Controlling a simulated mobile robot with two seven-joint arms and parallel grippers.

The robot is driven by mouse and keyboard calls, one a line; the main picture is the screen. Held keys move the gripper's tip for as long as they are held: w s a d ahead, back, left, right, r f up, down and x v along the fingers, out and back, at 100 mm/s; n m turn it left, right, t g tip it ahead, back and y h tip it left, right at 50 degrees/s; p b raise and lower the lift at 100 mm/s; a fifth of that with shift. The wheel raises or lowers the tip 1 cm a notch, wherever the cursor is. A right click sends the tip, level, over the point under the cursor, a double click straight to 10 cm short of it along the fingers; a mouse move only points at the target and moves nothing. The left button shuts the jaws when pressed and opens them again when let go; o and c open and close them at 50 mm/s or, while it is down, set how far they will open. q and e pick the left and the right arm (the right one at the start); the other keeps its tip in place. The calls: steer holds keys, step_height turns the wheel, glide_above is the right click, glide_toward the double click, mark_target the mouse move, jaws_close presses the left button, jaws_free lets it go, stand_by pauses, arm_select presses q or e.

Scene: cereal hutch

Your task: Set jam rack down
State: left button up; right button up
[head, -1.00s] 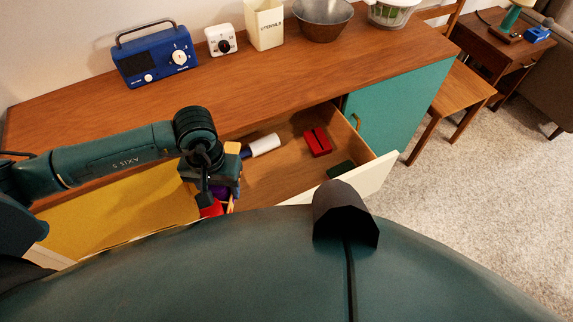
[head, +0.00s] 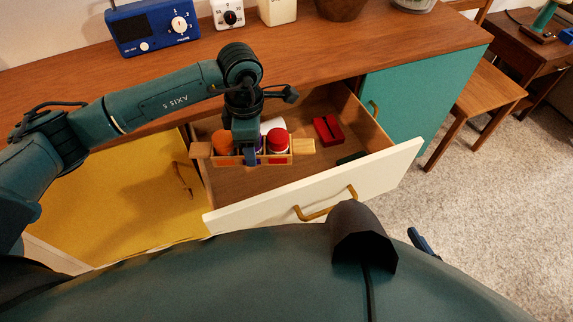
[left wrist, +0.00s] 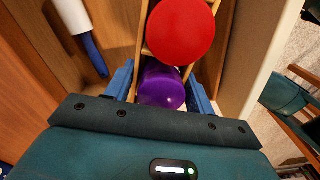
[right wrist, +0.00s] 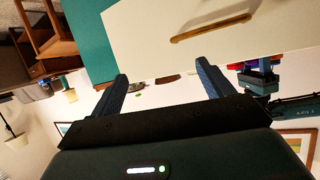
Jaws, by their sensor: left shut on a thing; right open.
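The jam rack (head: 303,146) is a light wooden carrier holding jars. An orange lid (head: 222,139) and a red lid (head: 278,136) show in the head view, and a purple lid (left wrist: 161,88) shows in the left wrist view. My left gripper (head: 250,154) is shut on the rack at its middle, fingers either side of the purple-lidded jar. The rack is level, over the left part of the open drawer (head: 240,185); I cannot tell whether it touches the drawer floor. My right gripper (right wrist: 163,88) is open and empty, outside the drawer front.
In the drawer, a red block-like object (head: 328,130) and a dark green item (head: 351,158) lie to the right. A white cylinder with a blue handle (left wrist: 95,55) lies behind the rack. The drawer's white front (head: 380,176) and the wooden countertop (head: 330,60) bound the space.

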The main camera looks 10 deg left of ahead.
arm_select(q)
steer(key=f+n+b, duration=0.1)
steer(key=n, duration=0.1)
steer(key=w+d+f+n+b, duration=0.1)
steer(key=n, duration=0.1)
steer(key=w+f+n+b, duration=0.1)
steer(key=n+b, duration=0.1)
steer(key=shift+w+d+f, duration=0.2)
steer(key=shift+w+f, duration=0.05)
steer(key=shift+f, duration=0.05)
steer(key=n, duration=0.1)
steer(key=b, duration=0.1)
steer(key=n, duration=0.1)
steer(key=shift+w+d+f+n+b, duration=0.25)
steer(key=shift+w+f+n+b, duration=0.05)
steer(key=shift+w+f, duration=0.05)
steer(key=b, duration=0.2)
glide_toward(268, 182)
step_height(268, 182, down, 5)
steer(key=shift+w+f, duration=0.1)
steer(key=shift+f, duration=0.1)
arm_select(e)
steer(key=shift+n+t+y, duration=0.4)
steer(key=shift+n, duration=0.1)
steer(key=f, duration=0.2)
steer(key=a+f, duration=0.1)
steer(key=f, duration=0.1)
steer(key=shift+w+f, duration=0.1)
steer(key=shift+f, duration=0.05)
